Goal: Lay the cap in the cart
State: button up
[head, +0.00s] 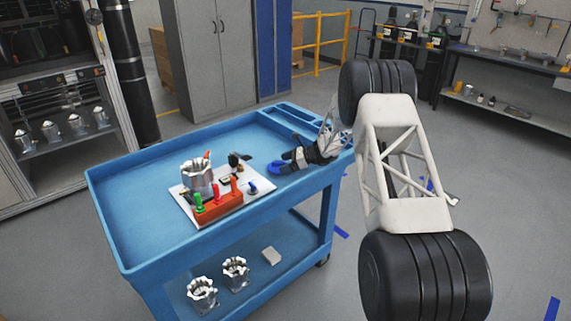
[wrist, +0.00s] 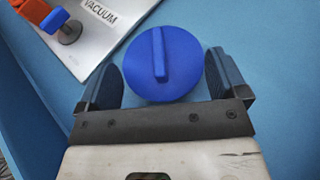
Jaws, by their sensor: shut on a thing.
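The cap is a round blue disc with a raised bar across its top. In the wrist view the cap (wrist: 182,75) sits between the two fingers of my gripper (wrist: 165,68), which is shut on it from both sides. In the head view my gripper (head: 290,164) is at the right end of the blue cart (head: 135,215), over its top tray, with the cap (head: 278,170) at its tip. Whether the cap touches the tray floor cannot be told. The cart floor fills the background in the wrist view.
A white board (wrist: 118,32) marked VACUUM lies on the cart beside the cap. It carries a metal housing (head: 198,179) and an orange block (head: 217,207) with coloured handles. The tray's left part is clear. More housings (head: 202,295) stand on the lower shelf.

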jog(key=shift+f, duration=0.6)
jog(key=o, duration=0.6)
jog(key=shift+r, duration=0.35)
jog(key=shift+d+r, duration=0.25)
jog(key=shift+r, duration=0.05)
jog(key=v, duration=1.1)
jog(key=shift+d+r, duration=0.1)
jog(key=shift+d, duration=0.15)
jog(key=shift+r, duration=0.1)
